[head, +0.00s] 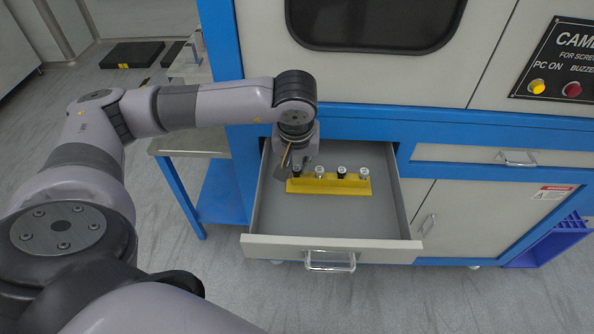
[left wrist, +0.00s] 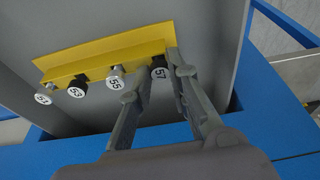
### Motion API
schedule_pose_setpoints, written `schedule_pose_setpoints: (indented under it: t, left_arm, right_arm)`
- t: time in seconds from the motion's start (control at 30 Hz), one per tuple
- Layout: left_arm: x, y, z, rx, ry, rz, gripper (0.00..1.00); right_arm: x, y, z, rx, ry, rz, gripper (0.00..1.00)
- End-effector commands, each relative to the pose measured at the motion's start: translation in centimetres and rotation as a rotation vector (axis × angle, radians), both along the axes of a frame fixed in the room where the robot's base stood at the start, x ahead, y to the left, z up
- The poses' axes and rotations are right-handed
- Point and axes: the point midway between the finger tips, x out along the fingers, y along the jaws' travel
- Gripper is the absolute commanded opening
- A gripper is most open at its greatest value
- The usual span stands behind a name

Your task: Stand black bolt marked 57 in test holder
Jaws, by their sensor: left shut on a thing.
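The black bolt marked 57 (left wrist: 160,74) is at one end of the yellow holder (left wrist: 112,57), in line with the other bolts. The holder also shows in the head view (head: 330,186), inside an open drawer. My left gripper (left wrist: 158,79) points down over that end of the holder, also in the head view (head: 295,168). Its fingers are shut on the black bolt marked 57, with its numbered head facing the wrist camera. The bolt's shank is hidden, so I cannot tell how deep it sits. My right gripper is not in view.
Other bolts stand in the holder: a silver one marked 55 (left wrist: 115,79), a black one marked 53 (left wrist: 77,88) and a silver one (left wrist: 43,98) with a hard-to-read number. The drawer (head: 330,249) has raised walls and bare floor in front of the holder.

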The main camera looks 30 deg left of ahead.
Motion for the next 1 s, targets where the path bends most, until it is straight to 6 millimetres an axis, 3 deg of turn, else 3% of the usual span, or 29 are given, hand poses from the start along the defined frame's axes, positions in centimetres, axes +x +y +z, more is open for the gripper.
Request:
schedule_pose_setpoints:
  t: [0.27,1.0]
  left_arm:
    - [0.0,0.0,0.2,0.0,0.0,0.0,0.0]
    - [0.0,0.0,3.9,-0.001,-0.001,0.0,0.0]
  right_arm:
    - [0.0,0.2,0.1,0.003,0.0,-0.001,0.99]
    - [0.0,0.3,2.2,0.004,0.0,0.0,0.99]
